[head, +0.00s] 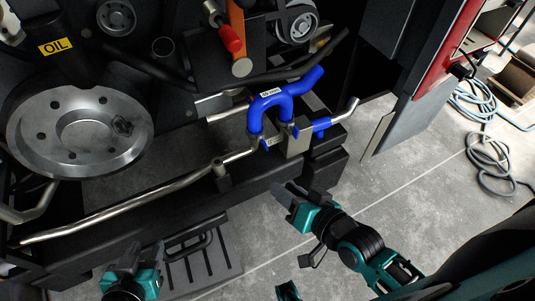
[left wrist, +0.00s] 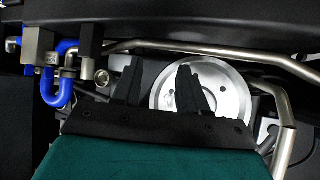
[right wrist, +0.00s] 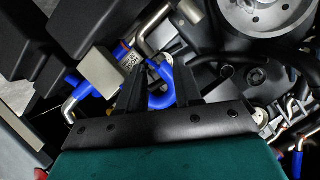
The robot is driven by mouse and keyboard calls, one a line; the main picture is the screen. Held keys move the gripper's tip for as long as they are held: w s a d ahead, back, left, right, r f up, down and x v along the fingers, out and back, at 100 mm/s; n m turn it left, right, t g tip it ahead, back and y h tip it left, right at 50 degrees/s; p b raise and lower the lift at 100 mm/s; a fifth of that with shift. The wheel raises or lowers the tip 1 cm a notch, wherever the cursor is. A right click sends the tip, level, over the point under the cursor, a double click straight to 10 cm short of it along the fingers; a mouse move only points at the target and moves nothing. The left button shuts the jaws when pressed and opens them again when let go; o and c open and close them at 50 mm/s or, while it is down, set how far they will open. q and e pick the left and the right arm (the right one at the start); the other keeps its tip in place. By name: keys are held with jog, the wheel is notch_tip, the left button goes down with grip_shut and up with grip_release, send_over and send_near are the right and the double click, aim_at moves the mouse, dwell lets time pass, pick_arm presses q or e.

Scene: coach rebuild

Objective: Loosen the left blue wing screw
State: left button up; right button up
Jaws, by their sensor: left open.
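A blue branched hose (head: 285,92) sits on metal pipes at the engine's right side. Small metal clamps, one on the left leg (head: 254,139) and one near the right leg (head: 291,131), sit at its lower ends; no wing screw can be clearly made out. My left gripper (head: 131,256) is open and empty, low at the left, well away from the hose. In the left wrist view the hose (left wrist: 60,95) is left of its fingers. My right gripper (head: 287,191) is open and empty, below and apart from the hose. The hose (right wrist: 160,97) shows behind its fingers in the right wrist view.
A large metal pulley disc (head: 80,130) is at the left, below a yellow OIL label (head: 57,46). A long metal pipe (head: 130,207) crosses in front of the engine. Coiled cable (head: 487,160) lies on the open floor at right.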

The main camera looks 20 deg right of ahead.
aim_at(267, 147)
pick_arm(q)
notch_tip(267, 147, down, 8)
jog(key=w+d+b, duration=0.1)
jog(key=d+b, duration=0.1)
jog(key=b, duration=0.8)
jog(key=shift+w+d+h, duration=0.25)
jog(key=shift+w+h, duration=0.05)
jog(key=shift+h, duration=0.1)
pick_arm(e)
jog(key=w+m+t, duration=0.1)
jog(key=w+m, duration=0.3)
jog(key=m, duration=0.5)
jog(key=w+f+m+t+h, duration=0.1)
jog(key=w+m, duration=0.4)
jog(key=m, duration=0.5)
jog(key=w+f+m+t, duration=0.1)
jog(key=w+m+t, duration=0.2)
jog(key=m, duration=0.6)
jog(key=shift+w+d+f+m+h, duration=0.1)
jog(key=shift+w+m+h, duration=0.1)
jog(key=shift+w, duration=0.25)
jog(key=shift+w+f+m+h, duration=0.1)
jog(key=shift+w+h, duration=0.1)
jog(key=shift+w, duration=0.25)
jog(key=shift+c, duration=0.3)
grip_shut()
